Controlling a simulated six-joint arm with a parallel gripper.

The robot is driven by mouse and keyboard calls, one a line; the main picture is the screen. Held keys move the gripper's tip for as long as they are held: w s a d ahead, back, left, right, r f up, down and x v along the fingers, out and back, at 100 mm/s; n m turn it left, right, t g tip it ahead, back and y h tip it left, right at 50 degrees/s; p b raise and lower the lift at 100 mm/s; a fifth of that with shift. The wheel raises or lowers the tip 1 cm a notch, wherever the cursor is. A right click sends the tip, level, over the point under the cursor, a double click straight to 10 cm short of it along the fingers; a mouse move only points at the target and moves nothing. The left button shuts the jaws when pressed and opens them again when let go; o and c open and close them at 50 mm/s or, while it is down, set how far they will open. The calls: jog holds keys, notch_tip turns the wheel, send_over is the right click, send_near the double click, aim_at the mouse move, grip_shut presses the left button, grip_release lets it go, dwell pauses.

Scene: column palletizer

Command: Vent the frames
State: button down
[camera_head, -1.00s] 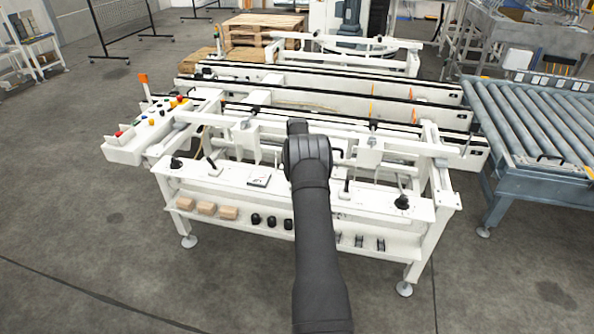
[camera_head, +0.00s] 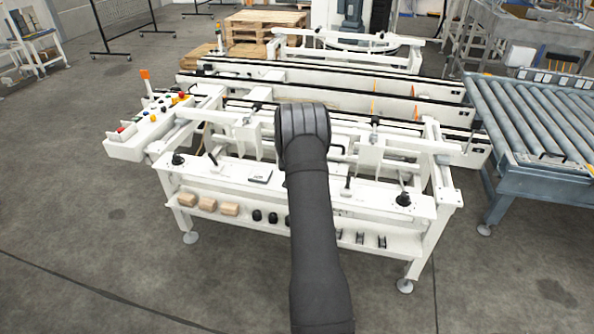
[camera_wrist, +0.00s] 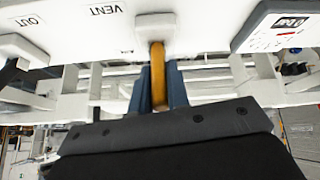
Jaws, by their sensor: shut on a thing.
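The white bench (camera_head: 230,168) with the machine frame behind it stands in front of me in the head view. In the wrist view, a white panel carries a VENT label (camera_wrist: 105,10) and an OUT label (camera_wrist: 20,22). A yellow-orange lever (camera_wrist: 158,62) extends from a white block (camera_wrist: 155,24) beside the VENT label. My gripper (camera_wrist: 159,88) has its two blue-grey fingers on either side of this lever and is shut on it. A dark lever (camera_wrist: 10,70) sits by the OUT label. In the head view my arm hides the gripper and the yellow lever.
A grey display box (camera_wrist: 282,22) is at the upper right of the wrist view. A button panel (camera_head: 145,128) is at the bench's left. Wooden blocks (camera_head: 208,204) lie on the lower shelf. A roller conveyor (camera_head: 545,130) stands at right. The floor at left is open.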

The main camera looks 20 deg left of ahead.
jog(key=shift+s+t, duration=0.15)
jog(key=shift+t, duration=0.35)
dwell(0.4)
jog(key=c, duration=1.4)
grip_release()
jog(key=shift+s, duration=0.1)
jog(key=v, duration=1.7)
jog(key=shift+r, duration=0.15)
jog(key=x, duration=1.7)
jog(key=shift+f, duration=0.2)
jog(key=shift+r, duration=0.1)
